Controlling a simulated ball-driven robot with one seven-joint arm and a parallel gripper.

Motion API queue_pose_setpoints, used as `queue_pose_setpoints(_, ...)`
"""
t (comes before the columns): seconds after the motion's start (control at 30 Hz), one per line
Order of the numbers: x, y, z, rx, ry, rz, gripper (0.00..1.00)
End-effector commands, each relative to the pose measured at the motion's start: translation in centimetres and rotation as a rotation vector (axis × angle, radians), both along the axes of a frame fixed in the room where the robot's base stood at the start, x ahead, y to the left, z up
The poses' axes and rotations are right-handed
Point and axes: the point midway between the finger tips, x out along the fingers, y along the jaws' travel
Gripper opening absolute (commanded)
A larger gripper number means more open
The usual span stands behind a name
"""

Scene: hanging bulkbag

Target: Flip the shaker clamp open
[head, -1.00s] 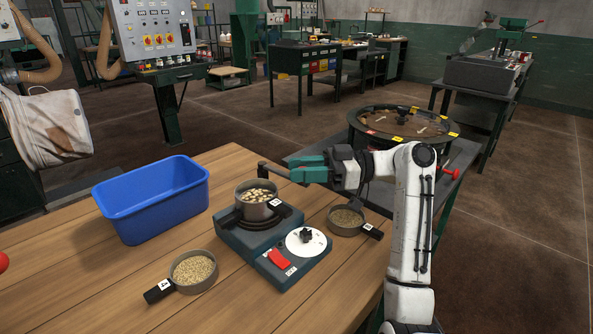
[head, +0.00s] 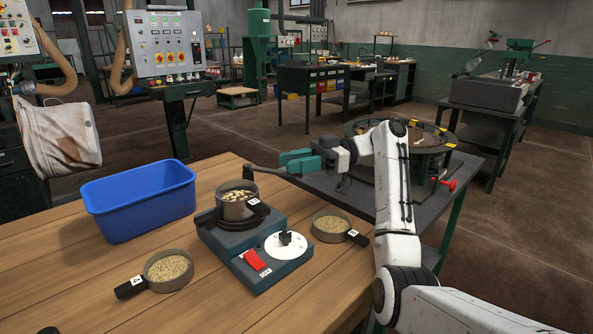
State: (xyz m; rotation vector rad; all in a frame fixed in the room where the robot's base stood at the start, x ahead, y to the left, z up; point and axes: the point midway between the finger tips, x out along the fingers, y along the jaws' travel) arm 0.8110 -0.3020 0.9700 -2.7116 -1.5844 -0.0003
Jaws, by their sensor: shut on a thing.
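The shaker is a dark teal bench unit (head: 236,239) on the wooden table, with a white dial (head: 285,246) and a red rocker switch (head: 255,260). A metal pan of pale pieces (head: 238,207) sits upright on its round plate. A thin dark bar, seemingly the shaker clamp's lever (head: 264,171), runs from just above the pan's back rim rightward to my gripper. Its lower end is hidden behind the pan. My teal gripper (head: 285,165) is shut on the bar's right end, above and right of the pan.
A blue bin (head: 140,222) stands at the left. Pans of grain stand on the table at the front left (head: 168,265) and right of the shaker (head: 329,231). A round sieve table (head: 362,125) stands behind my arm.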

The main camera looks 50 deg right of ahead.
Motion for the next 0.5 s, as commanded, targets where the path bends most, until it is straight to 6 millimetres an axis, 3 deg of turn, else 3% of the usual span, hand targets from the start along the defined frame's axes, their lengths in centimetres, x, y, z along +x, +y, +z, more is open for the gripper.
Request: queue_pose_setpoints(0.5, 0.8, -1.7, -0.2, -0.003, -0.002, 0.177, 0.00)
